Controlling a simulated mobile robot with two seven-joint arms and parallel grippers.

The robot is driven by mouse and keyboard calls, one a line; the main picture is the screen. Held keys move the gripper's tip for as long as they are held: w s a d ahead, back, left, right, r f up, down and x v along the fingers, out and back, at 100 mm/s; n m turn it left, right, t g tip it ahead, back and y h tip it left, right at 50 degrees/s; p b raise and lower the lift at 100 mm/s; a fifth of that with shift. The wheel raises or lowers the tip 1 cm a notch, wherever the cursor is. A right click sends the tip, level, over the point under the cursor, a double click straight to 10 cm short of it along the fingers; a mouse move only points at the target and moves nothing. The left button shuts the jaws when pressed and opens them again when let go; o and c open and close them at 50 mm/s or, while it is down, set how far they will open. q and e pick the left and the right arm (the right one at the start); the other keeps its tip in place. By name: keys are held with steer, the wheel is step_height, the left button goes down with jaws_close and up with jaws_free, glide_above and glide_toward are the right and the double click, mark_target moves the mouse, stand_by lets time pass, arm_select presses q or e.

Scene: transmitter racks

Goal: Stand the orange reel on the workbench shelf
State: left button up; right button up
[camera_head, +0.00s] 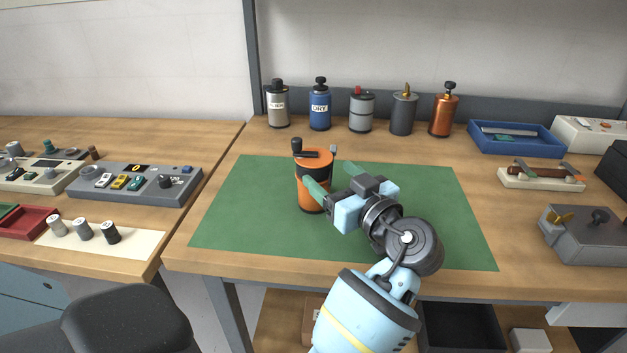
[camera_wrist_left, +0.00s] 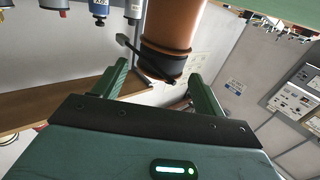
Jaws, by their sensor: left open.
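The orange reel (camera_head: 311,200), a cylinder with a black band and a black crank knob on top, stands upright on the green mat (camera_head: 228,220) of the workbench. My left gripper (camera_head: 333,179) is open, with one green finger in front of the reel and the other at its far right side. In the left wrist view the reel (camera_wrist_left: 172,32) shows between the two spread fingers (camera_wrist_left: 160,85); contact cannot be told. A wooden shelf (camera_head: 278,322) lies below the bench top, partly hidden by my arm. My right gripper is not in view.
Several canisters, among them a copper one (camera_head: 443,115), line the bench's back. A blue tray (camera_head: 516,138), a key on a white base (camera_head: 541,177) and a grey device (camera_head: 585,235) stand right. A black bin (camera_head: 460,325) sits below. The mat's left part is clear.

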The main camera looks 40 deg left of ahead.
mark_target(313, 157)
arm_select(q)
steer(key=shift+x, duration=0.85)
steer(key=shift+a+r+p, duration=0.15)
steer(key=shift+a+p, duration=0.15)
steer(key=shift+a, duration=0.05)
steer(key=p+x, duration=0.1)
steer(key=x, duration=0.3)
steer(key=shift+a, duration=0.25)
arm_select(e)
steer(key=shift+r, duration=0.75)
arm_select(q)
steer(key=shift+c, duration=0.3)
steer(key=c, duration=0.9)
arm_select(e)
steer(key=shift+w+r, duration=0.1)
